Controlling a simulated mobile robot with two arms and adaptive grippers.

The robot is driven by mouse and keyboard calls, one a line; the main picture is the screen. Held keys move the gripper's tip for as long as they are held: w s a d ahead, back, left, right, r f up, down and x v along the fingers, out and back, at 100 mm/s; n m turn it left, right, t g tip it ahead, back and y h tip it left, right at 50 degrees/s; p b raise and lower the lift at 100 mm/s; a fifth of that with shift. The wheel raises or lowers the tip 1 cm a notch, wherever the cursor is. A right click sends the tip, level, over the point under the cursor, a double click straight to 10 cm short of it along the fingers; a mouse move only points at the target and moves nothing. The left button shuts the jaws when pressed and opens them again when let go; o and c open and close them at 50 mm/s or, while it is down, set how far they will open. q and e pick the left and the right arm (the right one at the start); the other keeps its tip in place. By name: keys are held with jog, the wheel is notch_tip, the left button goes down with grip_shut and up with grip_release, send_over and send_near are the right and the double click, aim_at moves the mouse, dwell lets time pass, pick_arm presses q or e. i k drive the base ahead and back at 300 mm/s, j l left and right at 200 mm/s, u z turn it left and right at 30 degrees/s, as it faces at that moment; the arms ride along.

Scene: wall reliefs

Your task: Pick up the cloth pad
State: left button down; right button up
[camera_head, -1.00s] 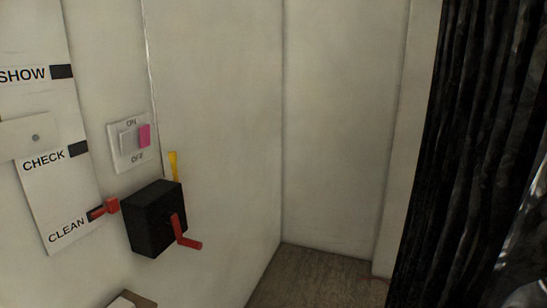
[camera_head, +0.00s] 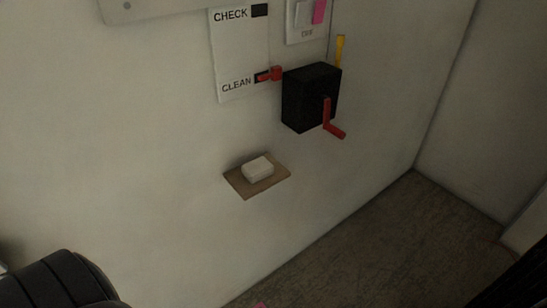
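A small off-white block (camera_head: 257,168), which looks like the cloth pad, lies on a small brown wall shelf (camera_head: 246,190). The shelf sticks out from the white wall, below and left of a black box with a red crank. Neither of my grippers shows in the head view.
The black box (camera_head: 309,98) with its red crank (camera_head: 331,122) juts from the wall, with a yellow strip (camera_head: 340,50) behind it. A CHECK/CLEAN panel (camera_head: 238,50) has a red pointer (camera_head: 270,75) at CLEAN. A dark padded object (camera_head: 62,285) fills the lower left corner. Floor (camera_head: 390,250) at right looks clear.

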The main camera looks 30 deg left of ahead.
aim_at(256, 170)
jog(key=z, duration=2.05)
jog(key=j+u, duration=0.1)
jog(key=u, duration=3.8)
jog(key=i+l+u, duration=0.15)
jog(key=l+u, duration=0.2)
jog(key=l, duration=0.25)
jog(key=l+u, duration=0.35)
jog(key=l, duration=0.25)
jog(key=l+u, duration=0.35)
jog(key=l, duration=0.3)
jog(key=i, duration=0.05)
